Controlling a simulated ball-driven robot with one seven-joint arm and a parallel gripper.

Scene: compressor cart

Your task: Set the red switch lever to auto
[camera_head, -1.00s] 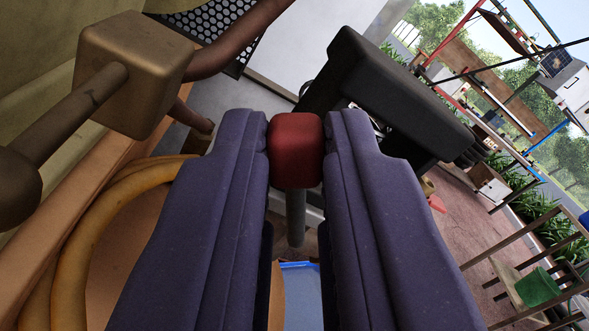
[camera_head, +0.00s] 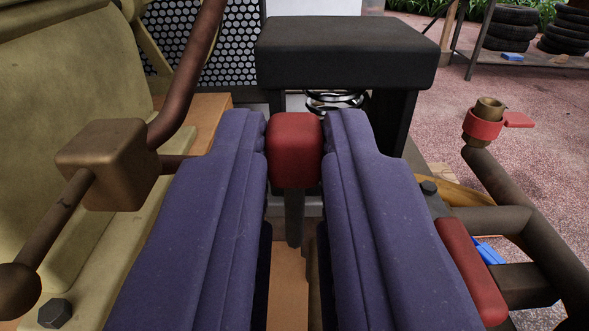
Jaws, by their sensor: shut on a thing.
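The red switch lever has a red block-shaped knob (camera_head: 295,149) on a thin grey stem, in the middle of the view. My gripper (camera_head: 295,150) has two purple padded fingers, one on each side of the knob. It is shut on the red knob, with both fingertips touching its sides. The stem runs down between the fingers, and its foot is partly hidden. I see no auto marking.
A black box (camera_head: 345,52) stands just behind the knob. A brass block with pipes (camera_head: 108,163) is close on the left. On the right are dark pipes with a red-handled valve (camera_head: 484,122) and a red bar (camera_head: 470,270). Tyres (camera_head: 512,30) lie far off.

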